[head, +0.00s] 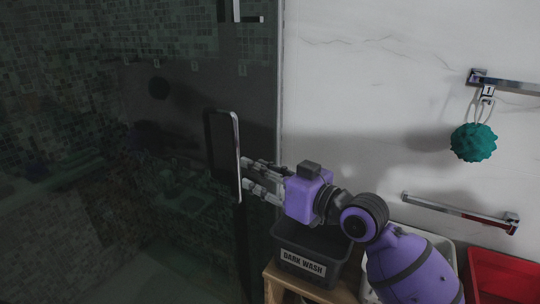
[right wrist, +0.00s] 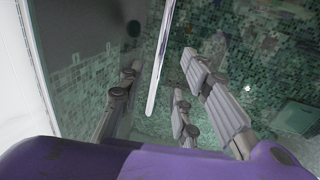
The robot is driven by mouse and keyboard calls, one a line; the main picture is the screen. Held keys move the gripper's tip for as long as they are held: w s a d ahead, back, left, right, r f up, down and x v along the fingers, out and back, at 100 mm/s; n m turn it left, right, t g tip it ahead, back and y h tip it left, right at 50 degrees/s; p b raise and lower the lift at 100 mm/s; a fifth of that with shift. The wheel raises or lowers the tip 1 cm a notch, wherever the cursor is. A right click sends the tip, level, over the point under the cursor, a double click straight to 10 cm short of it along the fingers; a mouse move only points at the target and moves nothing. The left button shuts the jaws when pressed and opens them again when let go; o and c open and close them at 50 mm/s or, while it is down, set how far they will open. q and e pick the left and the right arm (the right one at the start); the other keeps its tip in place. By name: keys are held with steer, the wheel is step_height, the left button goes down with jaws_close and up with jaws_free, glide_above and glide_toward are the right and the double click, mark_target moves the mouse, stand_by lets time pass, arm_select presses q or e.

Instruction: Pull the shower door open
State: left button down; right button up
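The shower door (head: 180,130) is a dark glass panel on the left of the head view, with mosaic tiles showing through or in it. Its tall chrome handle (head: 237,155) stands upright near the door's right edge. My right gripper (head: 247,178) is at the handle's lower half, its fingers spread and pointing left at it. In the right wrist view the handle bar (right wrist: 160,62) runs between the open fingers of the gripper (right wrist: 165,85); contact cannot be told. The glass lies beyond the fingertips. My left gripper is not in view.
A dark bin labelled "DARK WASH" (head: 303,265) stands on a wooden shelf (head: 283,280) under my right gripper. A red bin (head: 498,275) is at the lower right. Towel bars (head: 460,212) and a hanging teal sponge (head: 474,143) are on the white wall.

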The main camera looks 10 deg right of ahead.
steer(key=w+a+r, duration=0.2)
steer(key=w+a, duration=0.3)
steer(key=w, duration=0.1)
steer(key=shift+r+p, duration=0.25)
steer(key=shift+p, duration=0.1)
jaws_close()
